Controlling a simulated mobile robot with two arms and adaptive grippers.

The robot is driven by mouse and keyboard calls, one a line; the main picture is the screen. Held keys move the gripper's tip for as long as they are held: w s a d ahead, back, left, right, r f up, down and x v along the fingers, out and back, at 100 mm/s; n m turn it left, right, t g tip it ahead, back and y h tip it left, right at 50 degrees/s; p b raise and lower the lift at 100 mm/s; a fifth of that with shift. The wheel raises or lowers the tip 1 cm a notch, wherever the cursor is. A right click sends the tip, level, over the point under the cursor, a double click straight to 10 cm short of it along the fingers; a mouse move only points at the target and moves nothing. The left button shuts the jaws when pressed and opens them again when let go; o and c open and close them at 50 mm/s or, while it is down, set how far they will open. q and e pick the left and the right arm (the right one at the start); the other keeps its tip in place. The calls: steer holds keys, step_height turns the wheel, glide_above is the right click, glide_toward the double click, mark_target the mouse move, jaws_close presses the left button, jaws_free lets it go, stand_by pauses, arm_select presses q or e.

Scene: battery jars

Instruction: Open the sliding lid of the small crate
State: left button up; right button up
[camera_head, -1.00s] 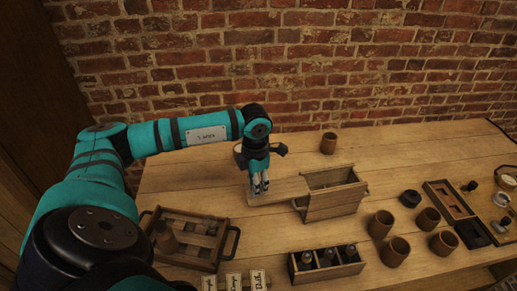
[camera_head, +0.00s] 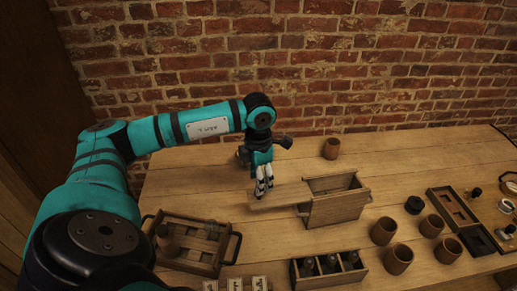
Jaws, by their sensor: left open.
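The small wooden crate (camera_head: 338,209) stands upright on the table right of centre. Its top is open and I see into its inside. The flat wooden lid (camera_head: 286,196) sticks out from the crate's left side, its right end by the crate wall. My left gripper (camera_head: 264,190) points down at the outer left end of the lid, with its fingertips apart. Whether the fingers touch the lid cannot be told. My right gripper is not in view.
A handled tray (camera_head: 188,263) with a jar stands front left. A divided box (camera_head: 329,281) of dark bottles stands in front of the crate. Several brown cups, one a cup (camera_head: 384,231), stand to the right. A lone cup (camera_head: 331,149) stands behind. The back right table is clear.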

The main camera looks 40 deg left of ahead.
arm_select(q)
step_height(320, 180, up, 8)
steer(key=shift+f, duration=0.1)
stand_by(0.7)
